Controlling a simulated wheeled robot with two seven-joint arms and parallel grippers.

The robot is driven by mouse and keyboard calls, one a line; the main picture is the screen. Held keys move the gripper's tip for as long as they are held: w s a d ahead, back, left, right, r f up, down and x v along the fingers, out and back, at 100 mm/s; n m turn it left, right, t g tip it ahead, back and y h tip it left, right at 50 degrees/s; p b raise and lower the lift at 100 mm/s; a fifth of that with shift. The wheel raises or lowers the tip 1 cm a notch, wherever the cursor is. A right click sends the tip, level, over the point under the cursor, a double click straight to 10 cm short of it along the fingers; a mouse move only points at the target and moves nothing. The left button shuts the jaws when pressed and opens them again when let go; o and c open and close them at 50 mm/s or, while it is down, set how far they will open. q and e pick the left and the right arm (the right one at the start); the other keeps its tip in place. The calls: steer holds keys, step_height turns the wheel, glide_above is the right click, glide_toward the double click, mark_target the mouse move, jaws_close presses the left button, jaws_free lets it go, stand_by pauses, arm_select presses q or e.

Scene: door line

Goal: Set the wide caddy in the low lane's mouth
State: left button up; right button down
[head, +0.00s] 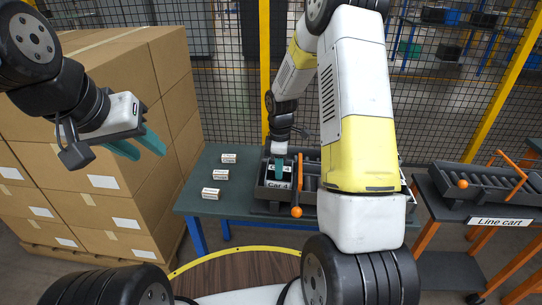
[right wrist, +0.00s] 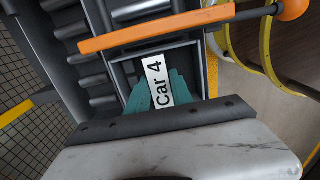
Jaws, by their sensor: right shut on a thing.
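The dark caddy with a white "Car 4" label (head: 278,184) is at the left end of the dark roller lane (head: 308,171) on the bench. In the right wrist view its label (right wrist: 158,83) shows between the teal fingers. My right gripper (head: 279,166) points down and is shut on the caddy; its fingers also show in the right wrist view (right wrist: 157,92). Most of the caddy's body and its underside are hidden. My left gripper (head: 148,154) is open and empty, in the air at the left, its teal fingers apart.
An orange bar with a ball end (head: 297,211) crosses the lane just right of the caddy. Small labelled boxes (head: 220,175) lie on the bench top (head: 240,203) at left. Stacked cartons (head: 110,120) stand left. The line cart (head: 460,205) with another roller tray stands right.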

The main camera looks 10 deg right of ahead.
steer(key=c, duration=1.1)
jaws_free()
steer(key=shift+o, duration=0.2)
steer(key=shift+r, duration=0.1)
step_height(320, 180, up, 8)
steer(key=shift+f, duration=0.15)
